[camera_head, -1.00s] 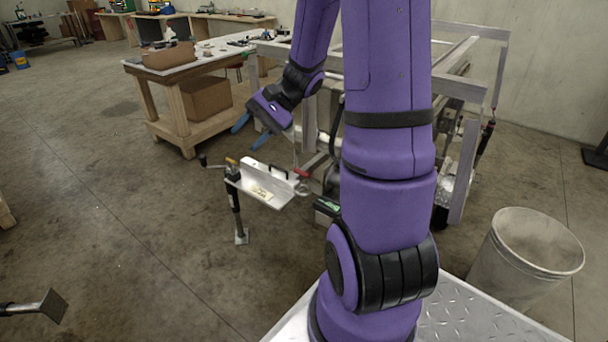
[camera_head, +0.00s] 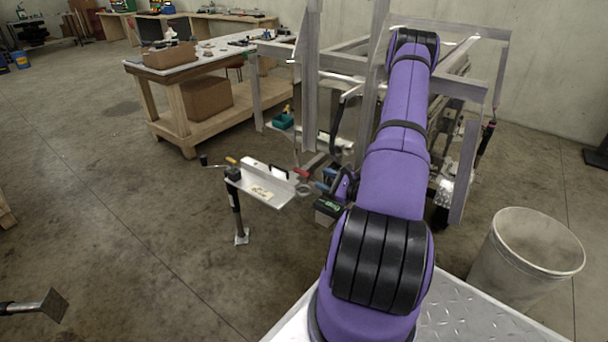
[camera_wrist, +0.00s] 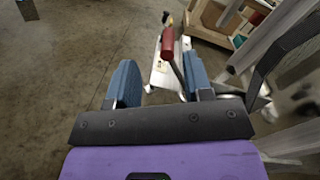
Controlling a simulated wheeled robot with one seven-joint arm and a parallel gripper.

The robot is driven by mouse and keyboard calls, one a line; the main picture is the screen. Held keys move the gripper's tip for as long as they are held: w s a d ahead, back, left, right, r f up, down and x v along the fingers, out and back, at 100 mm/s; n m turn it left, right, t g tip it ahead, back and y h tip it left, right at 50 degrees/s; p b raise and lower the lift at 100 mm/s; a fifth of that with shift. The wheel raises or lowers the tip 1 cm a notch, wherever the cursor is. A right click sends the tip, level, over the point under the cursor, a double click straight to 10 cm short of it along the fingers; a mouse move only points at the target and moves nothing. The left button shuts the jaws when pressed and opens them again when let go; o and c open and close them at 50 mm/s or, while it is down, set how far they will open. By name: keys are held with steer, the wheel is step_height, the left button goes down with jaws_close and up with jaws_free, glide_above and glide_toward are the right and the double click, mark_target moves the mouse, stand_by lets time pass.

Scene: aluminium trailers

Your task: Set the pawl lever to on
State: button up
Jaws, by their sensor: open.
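My gripper (camera_wrist: 160,61) is open, with its two blue fingers apart in the wrist view. A red-gripped handle on a dark rod (camera_wrist: 167,42) shows in the gap between them, nearer the right finger. The red grip (camera_head: 301,173) also shows in the head view, at the trailer's front beside the silver tongue plate (camera_head: 262,190). My gripper (camera_head: 325,179) is just right of it there, partly hidden by my arm. I cannot tell whether the fingers touch the rod. I cannot make out the pawl lever or its setting for certain.
A jack with a crank (camera_head: 237,207) stands at the tongue's left end. Trailer frame posts (camera_head: 308,90) rise close behind my gripper. A dark strap (camera_wrist: 285,52) crosses the right of the wrist view.

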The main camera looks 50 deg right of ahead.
mark_target(309, 176)
steer(key=w, duration=0.3)
steer(key=w+f+h, duration=0.1)
steer(key=w, duration=0.2)
steer(key=w+f+m+h, duration=0.1)
steer(key=w, duration=0.2)
steer(key=shift+w+d+f, duration=0.15)
steer(key=shift+d, duration=0.05)
jaws_close()
